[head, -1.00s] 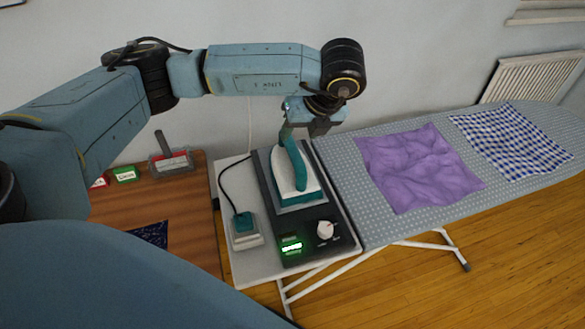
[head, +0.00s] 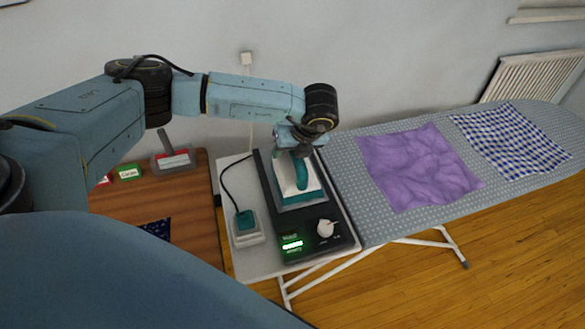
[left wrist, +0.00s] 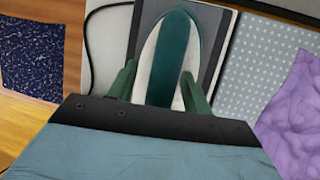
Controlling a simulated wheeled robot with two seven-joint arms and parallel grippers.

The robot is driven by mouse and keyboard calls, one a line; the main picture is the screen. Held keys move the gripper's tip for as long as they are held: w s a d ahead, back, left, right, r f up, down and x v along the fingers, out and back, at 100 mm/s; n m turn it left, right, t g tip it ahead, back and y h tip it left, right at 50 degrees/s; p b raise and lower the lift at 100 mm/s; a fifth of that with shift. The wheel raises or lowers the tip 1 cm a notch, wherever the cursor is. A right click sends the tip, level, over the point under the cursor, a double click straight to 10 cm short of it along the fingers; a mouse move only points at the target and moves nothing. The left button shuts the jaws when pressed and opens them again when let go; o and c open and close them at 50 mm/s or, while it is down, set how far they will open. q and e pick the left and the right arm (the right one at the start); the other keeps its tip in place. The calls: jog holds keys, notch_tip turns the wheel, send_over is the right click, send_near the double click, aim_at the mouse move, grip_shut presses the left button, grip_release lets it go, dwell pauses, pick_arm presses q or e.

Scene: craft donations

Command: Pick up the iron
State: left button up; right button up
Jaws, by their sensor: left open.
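The iron (head: 296,186), white with a teal handle, rests on a dark base unit (head: 329,246) with a lit green display and a white knob. My left gripper (head: 299,149) is above the far end of the iron, its jaws pointing down. In the left wrist view the iron's teal handle (left wrist: 170,60) lies between the two green fingers of my left gripper (left wrist: 160,85). The fingers are apart, with white iron body showing beside the handle. Whether they touch the iron I cannot tell. My right gripper is not in view.
The ironing board (head: 345,150) holds a crumpled purple cloth (head: 418,167) and a blue checked cloth (head: 512,141). A small grey-and-teal device (head: 246,228) with a cord sits left of the base unit. A wooden table (head: 190,210) with labelled items stands at left.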

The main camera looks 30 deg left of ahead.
pick_arm(q)
grip_shut()
jog(key=shift+w+r, duration=0.1)
jog(key=shift+r, duration=0.05)
